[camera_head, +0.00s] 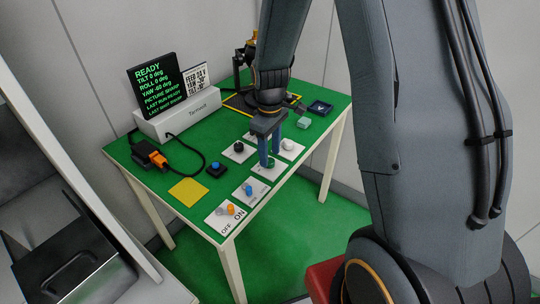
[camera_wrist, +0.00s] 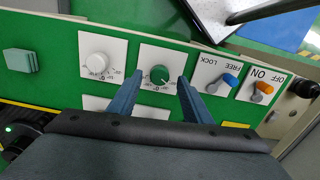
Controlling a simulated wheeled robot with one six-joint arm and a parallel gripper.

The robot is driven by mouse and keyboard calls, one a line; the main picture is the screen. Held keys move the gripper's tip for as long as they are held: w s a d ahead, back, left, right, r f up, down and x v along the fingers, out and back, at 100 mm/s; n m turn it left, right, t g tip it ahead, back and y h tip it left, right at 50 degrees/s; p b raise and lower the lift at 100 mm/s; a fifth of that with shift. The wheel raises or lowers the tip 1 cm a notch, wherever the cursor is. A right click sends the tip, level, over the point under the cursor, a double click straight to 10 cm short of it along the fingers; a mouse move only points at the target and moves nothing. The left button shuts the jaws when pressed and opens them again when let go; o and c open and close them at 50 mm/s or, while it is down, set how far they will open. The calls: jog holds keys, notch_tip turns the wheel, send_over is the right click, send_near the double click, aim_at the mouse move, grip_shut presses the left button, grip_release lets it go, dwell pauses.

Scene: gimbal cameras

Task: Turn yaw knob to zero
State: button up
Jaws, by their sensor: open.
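A display (camera_head: 155,85) on the table reads YAW -60 deg, with tilt and roll at 0 deg. A green knob on a white plate shows in the wrist view (camera_wrist: 159,75) and partly behind the fingers in the head view (camera_head: 270,163). A white knob (camera_wrist: 97,63) is on the plate to its left in the wrist view, and a black knob (camera_head: 238,147) shows in the head view. I cannot read which is yaw. My gripper (camera_head: 270,158) is open over the green knob, its fingers on either side in the wrist view (camera_wrist: 159,84); contact is unclear.
A blue lever switch (camera_head: 248,189) and an orange-and-grey ON/OFF switch (camera_head: 230,209) sit along the front edge. A blue button (camera_head: 215,168), yellow pad (camera_head: 188,190) and orange-black connector (camera_head: 150,154) lie to the left.

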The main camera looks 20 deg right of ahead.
jog(key=shift+f, duration=1.05)
jog(key=c, duration=1.1)
jog(key=shift+o, duration=0.2)
